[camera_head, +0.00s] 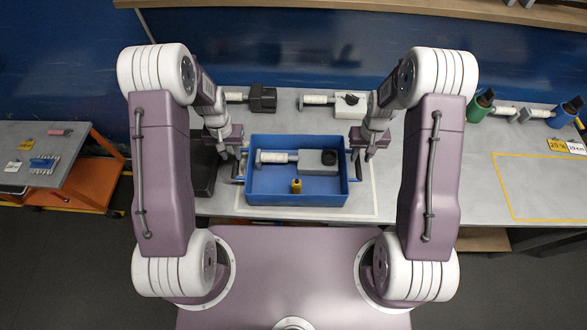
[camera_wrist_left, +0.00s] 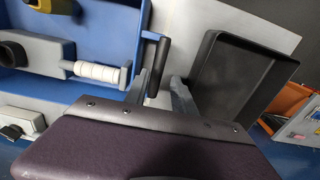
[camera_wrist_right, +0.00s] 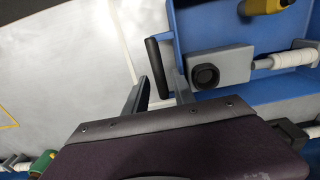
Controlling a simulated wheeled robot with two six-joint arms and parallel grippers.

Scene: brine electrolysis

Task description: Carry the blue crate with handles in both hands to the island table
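The blue crate (camera_head: 297,199) stands on the grey table, upright, with a dark bar handle at each end. It holds a grey device with a white ribbed cylinder (camera_head: 275,157) and a small yellow object (camera_head: 296,186). My left gripper (camera_head: 237,152) is at the crate's left end. In the left wrist view its fingers (camera_wrist_left: 158,95) are apart, with the left handle (camera_wrist_left: 158,66) between them. My right gripper (camera_head: 360,152) is at the right end. In the right wrist view its fingers (camera_wrist_right: 160,92) are apart, with the right handle (camera_wrist_right: 157,66) between them. Finger contact cannot be told.
A black tray (camera_head: 203,173) lies left of the crate. Two more cylinder devices, one black (camera_head: 261,97) and one white (camera_head: 349,105), stand behind it. Green (camera_head: 479,108) and blue (camera_head: 564,116) holders and a yellow-outlined area (camera_head: 540,185) are at right. An orange cart (camera_head: 88,180) stands left.

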